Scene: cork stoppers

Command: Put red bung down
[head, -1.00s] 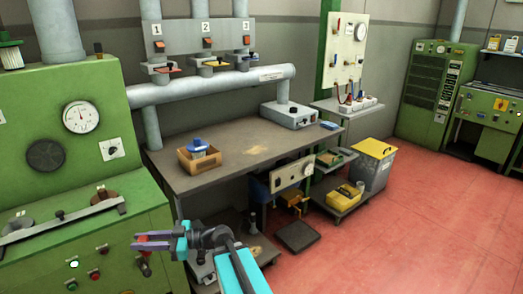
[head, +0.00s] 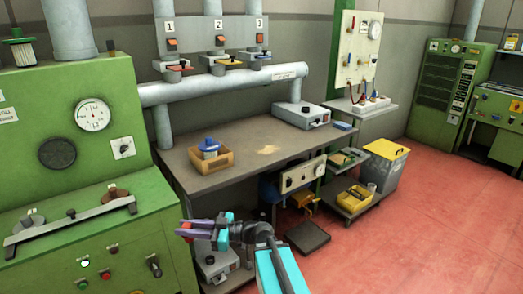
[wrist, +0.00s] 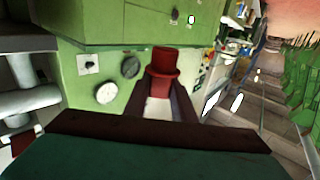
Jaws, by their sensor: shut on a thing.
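The red bung (wrist: 162,70) shows in the wrist view, with a wide rim and a narrower top. It sits between the tips of my gripper's two dark fingers. My gripper (head: 186,229) is shut on it. In the head view my gripper is low, in front of the right edge of the green cabinet and below the bench top's near corner. The bung is small and mostly hidden by the fingers there. It is held in the air, clear of any surface that I can see.
The grey workbench (head: 234,175) carries an orange-brown box (head: 222,162) with a blue-topped item, and a grey device (head: 300,116). Much of its top is clear. The green cabinet (head: 120,235) with knobs stands at left. A yellow-lidded bin (head: 382,172) stands at right. Red floor is open beyond.

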